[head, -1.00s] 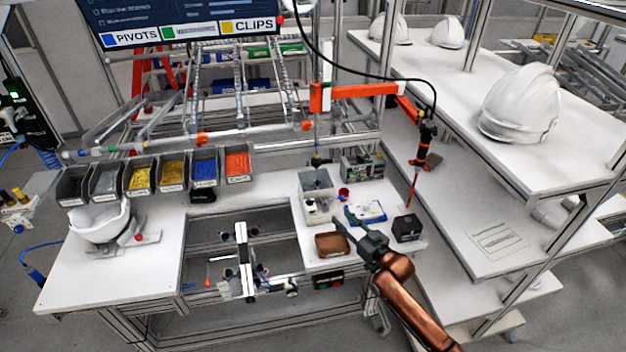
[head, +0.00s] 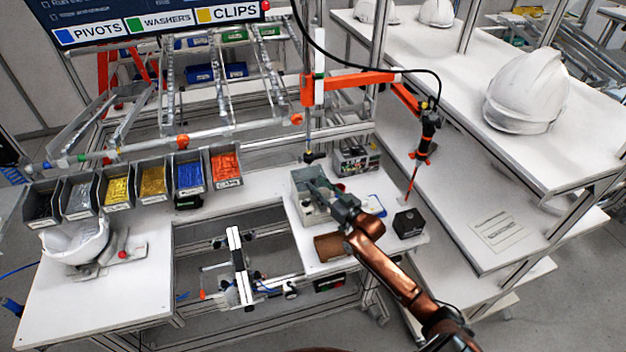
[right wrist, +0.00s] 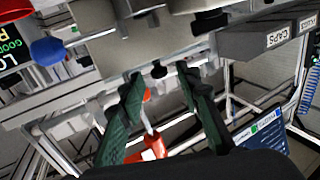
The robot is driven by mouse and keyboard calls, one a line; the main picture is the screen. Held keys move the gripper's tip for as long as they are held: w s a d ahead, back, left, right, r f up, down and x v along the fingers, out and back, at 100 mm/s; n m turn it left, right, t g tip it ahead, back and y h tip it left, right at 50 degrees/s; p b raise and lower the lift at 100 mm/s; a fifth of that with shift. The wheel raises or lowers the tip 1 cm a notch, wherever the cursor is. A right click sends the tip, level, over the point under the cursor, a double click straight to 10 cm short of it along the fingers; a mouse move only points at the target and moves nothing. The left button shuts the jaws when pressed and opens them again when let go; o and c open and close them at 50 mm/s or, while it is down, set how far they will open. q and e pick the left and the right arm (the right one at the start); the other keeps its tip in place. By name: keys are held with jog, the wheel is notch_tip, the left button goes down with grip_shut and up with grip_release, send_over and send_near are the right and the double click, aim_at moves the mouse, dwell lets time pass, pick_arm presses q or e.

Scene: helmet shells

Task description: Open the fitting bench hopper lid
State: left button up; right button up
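The hopper is most likely the grey-green box (head: 302,183) on the right part of the white bench. My right gripper (head: 320,188) is over its right side in the head view and hides part of its top, so I cannot tell the lid's state there. In the right wrist view the two green fingers (right wrist: 158,88) stand apart with nothing between them. A grey body (right wrist: 125,48) with small dark knobs (right wrist: 159,70) lies just beyond the fingertips; contact is not clear. My left gripper is not in view.
A black box (head: 408,223) and a brown container (head: 329,246) stand near the hopper. A row of part bins (head: 153,183) lines the bench's back left. An orange arm with a hanging tool (head: 425,140) is behind. White shelves (head: 480,190) stand at right.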

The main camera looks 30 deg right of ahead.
aim_at(315, 182)
jog(key=shift+w+a+f, duration=0.1)
jog(key=shift+w+a, duration=0.1)
jog(key=shift+w, duration=1.35)
jog(key=c, duration=0.7)
grip_shut()
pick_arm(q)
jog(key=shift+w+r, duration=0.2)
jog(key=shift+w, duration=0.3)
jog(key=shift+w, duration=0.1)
